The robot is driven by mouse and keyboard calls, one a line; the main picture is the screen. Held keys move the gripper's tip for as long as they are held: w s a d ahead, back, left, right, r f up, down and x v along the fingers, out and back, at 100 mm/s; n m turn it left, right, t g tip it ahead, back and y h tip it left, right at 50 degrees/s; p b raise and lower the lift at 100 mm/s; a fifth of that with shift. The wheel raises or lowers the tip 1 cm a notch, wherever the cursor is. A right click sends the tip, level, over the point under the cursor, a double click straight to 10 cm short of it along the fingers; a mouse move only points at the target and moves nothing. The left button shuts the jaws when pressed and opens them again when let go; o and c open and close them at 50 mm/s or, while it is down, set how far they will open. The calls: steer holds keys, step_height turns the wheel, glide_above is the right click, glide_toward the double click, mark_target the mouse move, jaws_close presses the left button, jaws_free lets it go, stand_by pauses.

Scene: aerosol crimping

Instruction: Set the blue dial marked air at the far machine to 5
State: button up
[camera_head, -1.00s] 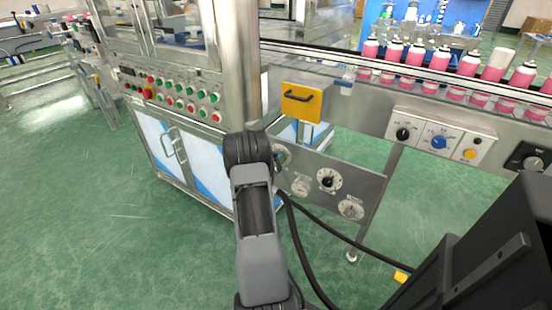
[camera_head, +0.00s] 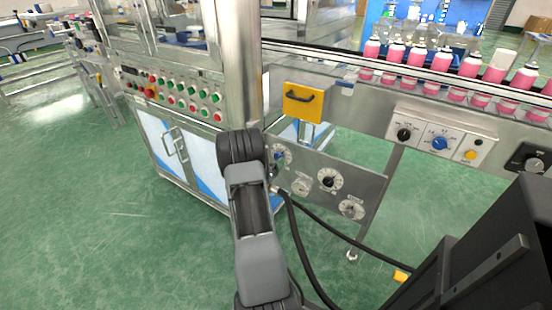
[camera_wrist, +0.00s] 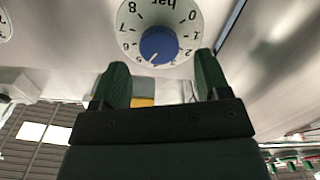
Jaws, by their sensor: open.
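The blue dial (camera_wrist: 158,44) sits on a round white scale plate marked "bar", with numbers from 0 to 8, seen upside down in the wrist view. Its white mark points down and slightly left, at or close to the 5. My gripper (camera_wrist: 162,70) is open, its two green-black fingers apart below the dial in the picture, with nothing between them. In the head view the blue dial (camera_head: 280,155) shows at the upper left of the metal panel, just right of my arm. My gripper is mostly hidden behind my arm there.
The panel (camera_head: 362,175) also carries a black-knobbed dial (camera_head: 329,180) and two pale dials. A yellow handled box (camera_head: 303,101) hangs above it. A conveyor with pink cans (camera_head: 417,55) runs behind. A cabinet with red and green buttons (camera_head: 190,105) stands left.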

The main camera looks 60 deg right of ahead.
mark_target(279, 156)
steer(key=a+p, duration=0.1)
steer(key=a, duration=0.9)
steer(key=shift+a, duration=0.15)
steer(key=shift+f, duration=0.1)
steer(key=d+m+b, duration=0.4)
steer(key=d+b, duration=0.1)
steer(key=d, duration=0.8)
steer(key=shift+d+f, duration=0.2)
